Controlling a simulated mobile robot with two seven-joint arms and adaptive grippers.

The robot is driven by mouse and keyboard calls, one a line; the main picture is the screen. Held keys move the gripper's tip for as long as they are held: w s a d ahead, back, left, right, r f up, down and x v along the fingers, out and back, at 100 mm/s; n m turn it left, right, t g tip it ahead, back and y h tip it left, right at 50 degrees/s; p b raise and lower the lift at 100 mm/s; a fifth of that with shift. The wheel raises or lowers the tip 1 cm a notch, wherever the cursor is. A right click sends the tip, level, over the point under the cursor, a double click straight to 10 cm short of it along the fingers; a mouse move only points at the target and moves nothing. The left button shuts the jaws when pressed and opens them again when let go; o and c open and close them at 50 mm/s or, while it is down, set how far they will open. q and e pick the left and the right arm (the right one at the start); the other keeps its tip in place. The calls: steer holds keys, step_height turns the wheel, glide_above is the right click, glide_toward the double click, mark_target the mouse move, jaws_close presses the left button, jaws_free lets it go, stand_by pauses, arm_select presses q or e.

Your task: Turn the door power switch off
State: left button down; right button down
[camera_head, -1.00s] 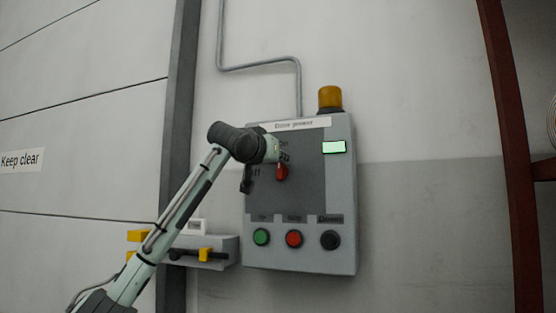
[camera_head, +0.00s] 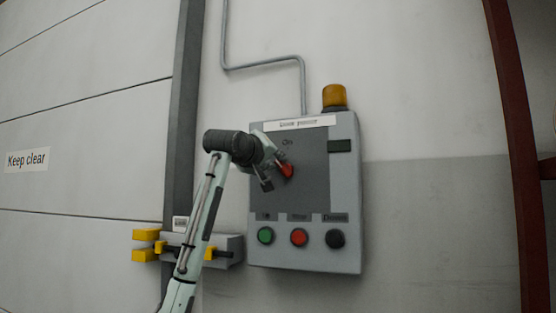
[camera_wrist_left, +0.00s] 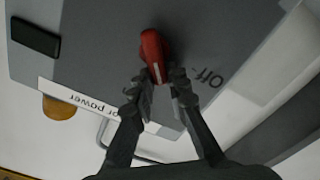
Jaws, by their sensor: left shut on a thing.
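The door power switch is a red knob (camera_head: 287,171) on the dark grey face of a wall control box (camera_head: 350,250). It also shows in the left wrist view (camera_wrist_left: 151,46), with its white-marked end between the fingertips. My left gripper (camera_head: 273,172) reaches the knob from the left and is shut on it; its fingers show in the left wrist view (camera_wrist_left: 157,83). In the head view the knob is tilted, its upper end leaning left, and the gripper hides the "Off" label. The indicator window (camera_head: 340,146) is dark. My right gripper is not in view.
Green (camera_head: 265,236), red (camera_head: 299,237) and black (camera_head: 336,239) buttons line the box's lower part. An amber lamp (camera_head: 334,96) tops it. A grey unit with yellow parts (camera_head: 146,235) is at lower left. The wall right of the box is clear.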

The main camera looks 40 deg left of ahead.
arm_select(q)
steer(key=n, duration=0.3)
steer(key=shift+a+f, duration=0.15)
steer(key=shift+f, duration=0.15)
steer(key=shift+s+a+f+n+p, duration=0.1)
steer(key=shift+f+n+p, duration=0.2)
steer(key=shift+n, duration=0.85)
steer(key=shift+w+a+f+n+p, duration=0.15)
steer(key=shift+f+n+p, duration=0.15)
steer(key=shift+n, duration=0.9)
steer(key=shift+s+a+f+n+p, duration=0.15)
steer(key=shift+f+n+p, duration=0.15)
steer(key=shift+n, duration=0.85)
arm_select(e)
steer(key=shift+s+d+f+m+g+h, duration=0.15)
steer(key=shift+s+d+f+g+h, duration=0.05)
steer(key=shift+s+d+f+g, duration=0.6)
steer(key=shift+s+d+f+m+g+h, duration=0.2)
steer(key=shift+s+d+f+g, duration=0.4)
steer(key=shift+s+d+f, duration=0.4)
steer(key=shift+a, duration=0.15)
arm_select(q)
steer(key=c, duration=1.5)
jaws_free()
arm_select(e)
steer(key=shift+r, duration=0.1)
